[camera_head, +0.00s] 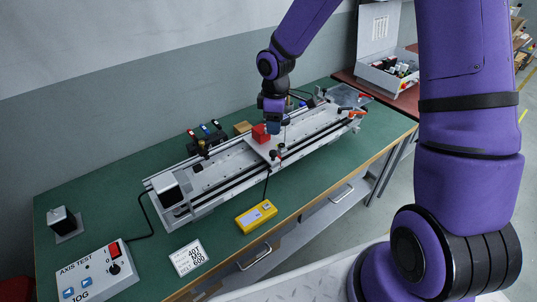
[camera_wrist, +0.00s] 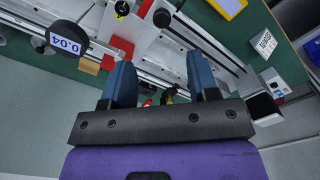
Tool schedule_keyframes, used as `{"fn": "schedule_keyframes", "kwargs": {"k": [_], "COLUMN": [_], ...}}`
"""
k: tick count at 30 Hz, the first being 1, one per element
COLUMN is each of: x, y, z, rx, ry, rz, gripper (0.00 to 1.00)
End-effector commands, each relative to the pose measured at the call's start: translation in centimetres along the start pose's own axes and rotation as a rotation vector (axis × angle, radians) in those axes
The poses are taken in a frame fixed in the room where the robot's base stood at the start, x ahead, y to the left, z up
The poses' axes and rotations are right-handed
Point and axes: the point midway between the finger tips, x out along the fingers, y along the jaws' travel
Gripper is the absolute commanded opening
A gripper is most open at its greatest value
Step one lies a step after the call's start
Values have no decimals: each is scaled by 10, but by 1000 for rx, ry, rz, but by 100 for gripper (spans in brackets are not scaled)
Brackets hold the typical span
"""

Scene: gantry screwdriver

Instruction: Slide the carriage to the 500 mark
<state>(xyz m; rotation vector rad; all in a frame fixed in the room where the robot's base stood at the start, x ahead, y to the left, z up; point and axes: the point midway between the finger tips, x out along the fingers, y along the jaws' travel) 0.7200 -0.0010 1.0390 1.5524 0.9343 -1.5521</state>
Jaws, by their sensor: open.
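The gantry axis (camera_head: 235,160) is a long silver rail unit on the green bench, running from lower left to upper right. The carriage (camera_head: 262,148), a pale plate with a red block (camera_head: 261,133) and a black knob, sits across the rails right of the middle. In the wrist view the carriage (camera_wrist: 142,25) is at the top, left of centre. My gripper (camera_head: 273,128) is just above and beside the red block. In the wrist view my gripper (camera_wrist: 160,70) has its two blue fingers apart, with nothing held between them. I cannot read scale marks.
A yellow meter (camera_head: 256,215), a printed card (camera_head: 188,257) and the jog box (camera_head: 92,275) lie in front of the axis. A round 0.04 dial (camera_wrist: 66,45) is near the left finger. Small coloured-top items (camera_head: 205,135) stand behind.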

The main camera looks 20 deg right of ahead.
Motion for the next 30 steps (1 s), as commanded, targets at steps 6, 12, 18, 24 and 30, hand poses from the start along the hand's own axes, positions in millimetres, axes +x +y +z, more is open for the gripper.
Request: {"fn": "schedule_keyframes", "kwargs": {"k": [6, 12, 18, 24, 30], "x": [16, 47, 82, 105, 112], "y": [0, -1, -1, -1, 0], "z": [-2, -3, -3, -3, -3], "rx": [-12, -12, -12, -11, -10], "ry": [3, 2, 2, 2, 4], "rz": [-9, -10, -9, -8, -6], "gripper": [54, 54, 54, 54, 54]}}
